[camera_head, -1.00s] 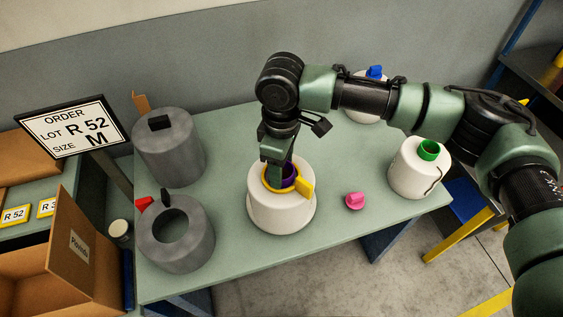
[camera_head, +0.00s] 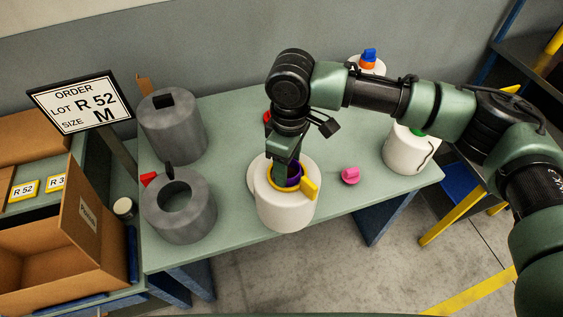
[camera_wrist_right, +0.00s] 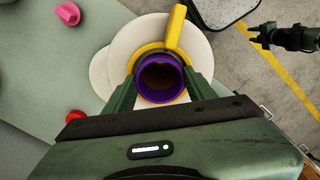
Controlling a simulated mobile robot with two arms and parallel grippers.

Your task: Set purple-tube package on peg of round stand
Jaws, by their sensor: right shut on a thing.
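The purple-tube package is a white yarn package (camera_head: 285,212) with a purple tube (camera_head: 291,180) and a yellow ring with a tab at its top. My right gripper (camera_head: 285,165) is shut on the tube from above; in the right wrist view its fingers (camera_wrist_right: 160,88) lie on either side of the purple tube (camera_wrist_right: 160,80). A pale round disc (camera_head: 252,176), possibly the round stand's base, shows partly behind the package's left side. No peg is visible; the package may hide it. My left gripper (camera_wrist_right: 262,35) shows small in the right wrist view, its jaws unclear.
Two grey hollow cylinders (camera_head: 172,135) (camera_head: 200,222) stand at the left. A pink knob (camera_head: 350,175) lies right of the package, and a red knob (camera_wrist_right: 75,115) is nearby. White packages with green (camera_head: 418,133) and blue-orange (camera_head: 369,58) tops stand at right and back.

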